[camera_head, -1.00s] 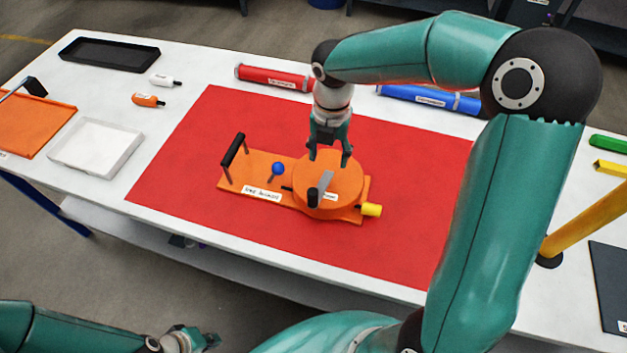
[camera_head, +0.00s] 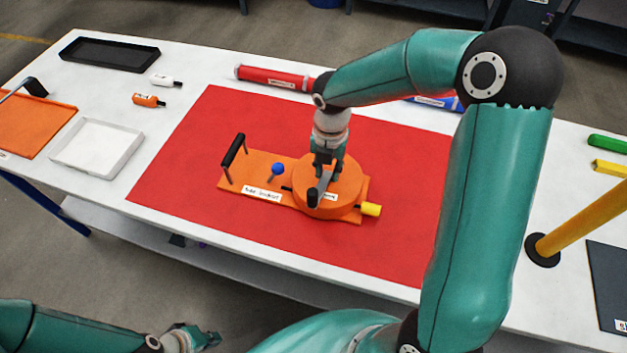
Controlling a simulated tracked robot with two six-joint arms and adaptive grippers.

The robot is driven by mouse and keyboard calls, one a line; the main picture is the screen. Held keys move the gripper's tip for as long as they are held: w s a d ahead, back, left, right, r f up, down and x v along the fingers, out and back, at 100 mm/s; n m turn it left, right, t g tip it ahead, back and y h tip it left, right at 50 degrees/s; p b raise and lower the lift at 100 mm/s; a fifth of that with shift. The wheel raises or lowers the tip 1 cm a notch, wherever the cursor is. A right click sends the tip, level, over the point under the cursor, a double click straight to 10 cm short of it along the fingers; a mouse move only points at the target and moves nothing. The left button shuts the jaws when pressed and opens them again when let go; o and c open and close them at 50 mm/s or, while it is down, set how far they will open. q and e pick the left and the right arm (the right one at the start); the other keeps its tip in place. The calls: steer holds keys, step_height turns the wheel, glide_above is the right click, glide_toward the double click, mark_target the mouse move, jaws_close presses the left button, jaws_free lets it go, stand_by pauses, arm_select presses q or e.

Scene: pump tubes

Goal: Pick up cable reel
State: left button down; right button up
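An orange round reel (camera_head: 345,196) with a grey crank arm and black knob (camera_head: 313,197) sits on an orange base plate (camera_head: 238,180). The plate carries a black handle (camera_head: 233,150), a blue ball knob (camera_head: 278,169) and a yellow end piece (camera_head: 371,209). My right gripper (camera_head: 327,178) points down at the top of the reel, its fingers at the crank arm. Whether they touch or grip it cannot be told. My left gripper (camera_head: 195,340) hangs low at the bottom left, away from the table; its finger opening is unclear.
The base lies on a red mat (camera_head: 200,130) on a white table. A red tube (camera_head: 272,78) and a partly hidden blue tube (camera_head: 436,102) lie behind. A white tray (camera_head: 97,147), black tray (camera_head: 108,54) and orange tray (camera_head: 35,125) are left. A yellow post (camera_head: 580,222) stands right.

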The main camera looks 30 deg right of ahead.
jaws_close()
steer(key=shift+r, duration=0.25)
